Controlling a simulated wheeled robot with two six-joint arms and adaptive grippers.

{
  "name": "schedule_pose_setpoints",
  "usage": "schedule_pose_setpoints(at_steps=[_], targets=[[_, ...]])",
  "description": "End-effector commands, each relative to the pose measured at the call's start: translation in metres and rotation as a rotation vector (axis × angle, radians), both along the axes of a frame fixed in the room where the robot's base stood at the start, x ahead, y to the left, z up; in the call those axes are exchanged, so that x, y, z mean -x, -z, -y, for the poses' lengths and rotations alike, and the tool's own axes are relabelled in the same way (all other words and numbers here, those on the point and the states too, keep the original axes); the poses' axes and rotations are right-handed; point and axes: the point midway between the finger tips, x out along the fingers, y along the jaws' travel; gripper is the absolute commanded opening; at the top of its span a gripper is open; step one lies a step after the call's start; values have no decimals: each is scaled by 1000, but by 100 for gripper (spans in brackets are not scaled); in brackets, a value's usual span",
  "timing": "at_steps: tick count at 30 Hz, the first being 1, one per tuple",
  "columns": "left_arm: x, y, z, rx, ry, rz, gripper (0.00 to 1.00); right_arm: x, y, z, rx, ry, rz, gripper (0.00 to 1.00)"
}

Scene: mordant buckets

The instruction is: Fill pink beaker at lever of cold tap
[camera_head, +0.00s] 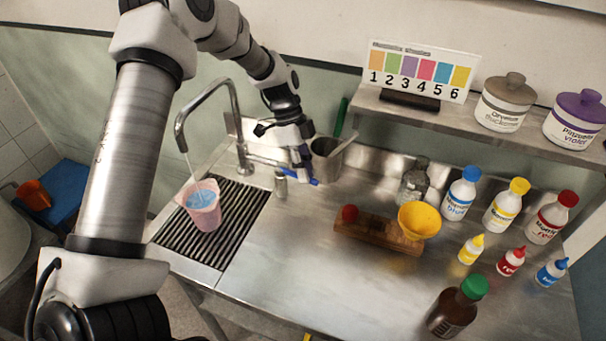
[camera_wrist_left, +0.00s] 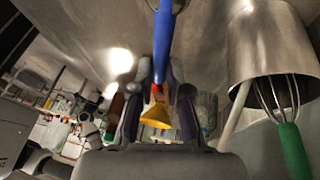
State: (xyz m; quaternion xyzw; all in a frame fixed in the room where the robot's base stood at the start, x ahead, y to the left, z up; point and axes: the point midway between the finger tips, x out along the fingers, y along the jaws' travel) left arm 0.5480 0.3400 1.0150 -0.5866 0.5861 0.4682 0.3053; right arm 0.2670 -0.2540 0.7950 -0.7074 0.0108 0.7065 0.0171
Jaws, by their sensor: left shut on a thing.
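The pink beaker (camera_head: 205,216) stands on the ribbed drain grate under the tap spout. A thin stream runs from the spout into it, and blue-looking liquid (camera_head: 201,199) shows inside, below the rim. The curved metal tap (camera_head: 238,125) rises behind the grate. Its blue lever (camera_head: 314,182) sticks out at the right; it also shows in the left wrist view (camera_wrist_left: 163,42). My left gripper (camera_head: 301,160) is at the lever, its fingers shut on it, partly hiding it. My right gripper is not in view.
A metal pot (camera_head: 326,163) with utensils stands close right of my left gripper. A wooden block (camera_head: 372,234) with a yellow funnel (camera_head: 418,221), several bottles and a brown bottle (camera_head: 452,312) occupy the right counter. A shelf (camera_head: 455,117) runs above. The front middle counter is clear.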

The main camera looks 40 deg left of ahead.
Motion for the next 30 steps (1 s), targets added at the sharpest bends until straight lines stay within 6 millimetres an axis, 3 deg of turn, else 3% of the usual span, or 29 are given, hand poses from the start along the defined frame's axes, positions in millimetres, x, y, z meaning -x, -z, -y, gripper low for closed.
schedule_pose_setpoints(at_steps=[5, 6, 7, 16, 20, 30], targets=[[1, 2, 0, -3, 4, -3, 0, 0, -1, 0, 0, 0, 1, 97], [1, 2, 0, -3, 4, -3, 30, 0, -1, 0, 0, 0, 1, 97], [1, 2, 0, -2, 4, -3, 41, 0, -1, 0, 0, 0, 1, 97], [1, 0, 0, -1, 5, -3, 41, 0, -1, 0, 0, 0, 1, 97], [-1, -10, -5, 0, 4, 1, 41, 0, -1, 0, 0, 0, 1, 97], [-13, -83, -39, -2, 3, 0, 41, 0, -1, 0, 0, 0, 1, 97]])
